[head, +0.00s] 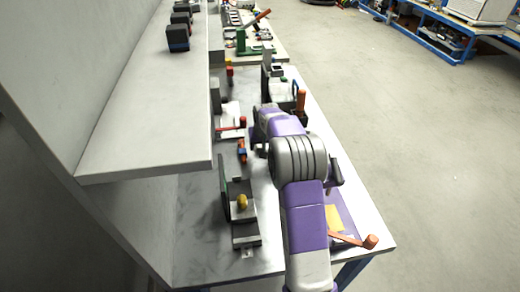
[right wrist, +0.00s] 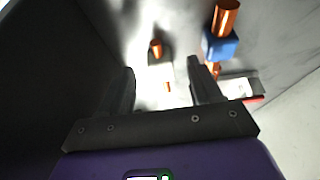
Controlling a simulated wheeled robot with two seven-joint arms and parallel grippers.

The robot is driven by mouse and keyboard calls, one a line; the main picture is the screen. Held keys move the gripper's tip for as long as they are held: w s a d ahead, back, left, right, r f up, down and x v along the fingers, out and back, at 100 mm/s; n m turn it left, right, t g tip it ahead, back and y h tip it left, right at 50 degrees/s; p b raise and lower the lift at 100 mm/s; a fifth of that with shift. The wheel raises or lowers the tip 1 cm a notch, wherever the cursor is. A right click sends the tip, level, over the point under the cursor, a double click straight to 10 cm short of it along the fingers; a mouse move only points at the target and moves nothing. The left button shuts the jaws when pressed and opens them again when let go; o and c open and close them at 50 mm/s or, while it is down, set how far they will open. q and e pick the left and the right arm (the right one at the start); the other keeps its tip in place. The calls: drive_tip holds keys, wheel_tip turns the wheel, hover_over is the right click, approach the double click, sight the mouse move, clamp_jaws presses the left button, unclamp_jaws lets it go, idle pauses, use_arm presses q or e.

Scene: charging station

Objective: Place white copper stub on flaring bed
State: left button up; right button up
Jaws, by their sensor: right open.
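My right gripper (right wrist: 161,67) is open in the right wrist view, its two dark fingers apart with nothing held between them. A small copper piece (right wrist: 168,87) shows in the gap on the pale surface beyond the fingers. A larger copper piece (right wrist: 156,48) stands farther up. A blue block (right wrist: 220,46) with a copper tube (right wrist: 227,17) is right of the fingers. In the head view, a blue and orange item (head: 241,152) lies left of my right wrist, whose fingers are mostly hidden. I cannot tell which piece is the white stub or which fixture is the flaring bed.
A grey stand with a yellow knob (head: 242,201) is at the bench front. A red-handled tool (head: 232,127) lies behind. A long shelf (head: 150,125) overhangs the bench's left side. Open floor is right.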

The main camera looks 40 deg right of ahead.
sight(261, 147)
drive_tip(key=x, duration=0.2)
drive_tip(key=shift+w+f, duration=0.1)
drive_tip(key=shift+f, duration=0.25)
drive_tip(key=shift+r, duration=0.1)
drive_tip(key=shift+c, duration=0.5)
clamp_jaws()
use_arm(q)
wheel_tip(261, 147, up, 3)
drive_tip(key=p, duration=0.3)
drive_tip(key=shift+p, duration=0.35)
use_arm(e)
wheel_tip(261, 147, up, 10)
drive_tip(key=shift+r, duration=0.15)
